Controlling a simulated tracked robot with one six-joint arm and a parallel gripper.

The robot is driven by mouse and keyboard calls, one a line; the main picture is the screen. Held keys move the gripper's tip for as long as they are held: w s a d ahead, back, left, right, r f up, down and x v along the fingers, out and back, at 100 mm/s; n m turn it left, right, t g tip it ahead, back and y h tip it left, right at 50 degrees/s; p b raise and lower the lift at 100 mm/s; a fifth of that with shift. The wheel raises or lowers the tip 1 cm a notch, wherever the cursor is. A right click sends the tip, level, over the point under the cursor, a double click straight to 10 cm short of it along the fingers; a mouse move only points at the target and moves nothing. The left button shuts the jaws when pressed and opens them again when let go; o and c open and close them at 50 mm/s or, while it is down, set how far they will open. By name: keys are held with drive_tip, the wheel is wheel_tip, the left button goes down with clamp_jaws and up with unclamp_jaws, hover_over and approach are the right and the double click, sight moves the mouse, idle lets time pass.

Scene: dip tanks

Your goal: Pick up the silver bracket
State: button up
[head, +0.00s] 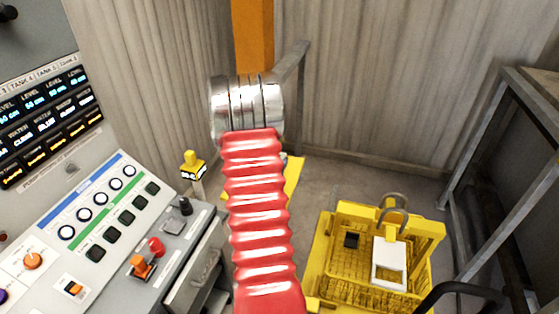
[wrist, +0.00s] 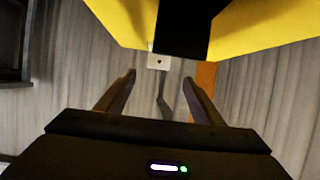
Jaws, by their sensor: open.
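A small pale grey plate with a dark hole (wrist: 158,62) shows in the wrist view, at the edge of a black block. It looks like the silver bracket, but I cannot be sure. My gripper (wrist: 159,80) is open, its two fingers apart with the plate seen between and just beyond their tips. I cannot tell the distance. In the head view my red-sleeved arm hides the gripper. A yellow surface (head: 294,178) is partly hidden behind the arm.
A control panel (head: 110,215) stands left. A metal frame (head: 480,130) stands right, an orange post (head: 252,35) behind.

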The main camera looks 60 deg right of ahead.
drive_tip(key=shift+x, duration=1.3)
drive_tip(key=shift+x, duration=2.6)
drive_tip(key=shift+s+r, duration=0.1)
drive_tip(key=shift+c, duration=0.5)
drive_tip(key=c, duration=1.1)
